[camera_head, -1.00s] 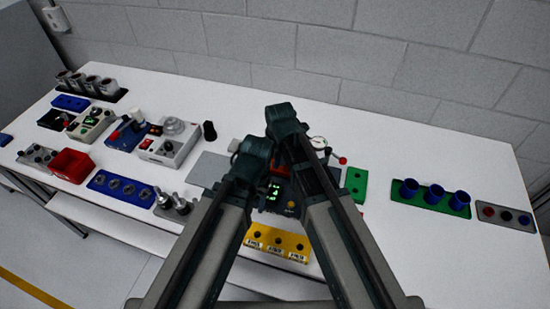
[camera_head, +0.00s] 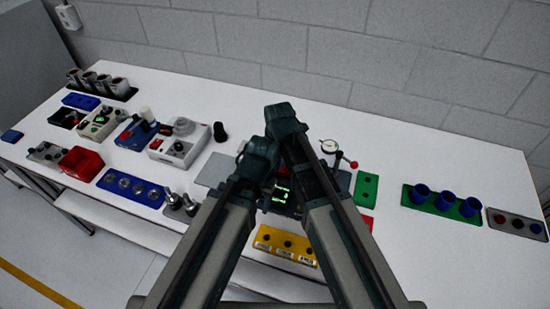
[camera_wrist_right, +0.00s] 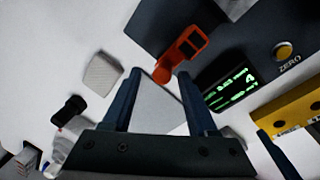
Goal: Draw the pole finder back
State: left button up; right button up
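An orange-red piece with a dark window, which looks like the pole finder (camera_wrist_right: 182,55), shows in the right wrist view at the edge of a dark unit (camera_wrist_right: 165,22). The unit has a green lit display (camera_wrist_right: 230,86) and a yellow ZERO button (camera_wrist_right: 283,51). My right gripper (camera_wrist_right: 158,98) is open, its two fingers apart with nothing between them; the orange-red piece lies just beyond the fingertips. In the head view my right gripper (camera_head: 282,116) and left gripper (camera_head: 258,152) are close together over the display unit (camera_head: 280,192), hiding most of it. The left fingers' opening cannot be made out.
A yellow block (camera_head: 286,244) lies in front of the unit, a grey plate (camera_head: 214,170) to its left.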

pick_arm(q)
jog(key=shift+r, duration=0.15)
pick_arm(e)
jog(key=shift+r, duration=0.1)
pick_arm(q)
notch_tip(320, 180, up, 13)
jog(key=p, duration=1.3)
jog(key=shift+r+p, duration=0.15)
jog(key=shift+p, duration=0.15)
pick_arm(e)
notch_tip(320, 180, up, 13)
jog(key=s, duration=0.2)
jog(key=shift+s+d+r, duration=0.2)
jog(key=shift+s+d, duration=0.1)
jog(key=shift+d, duration=0.1)
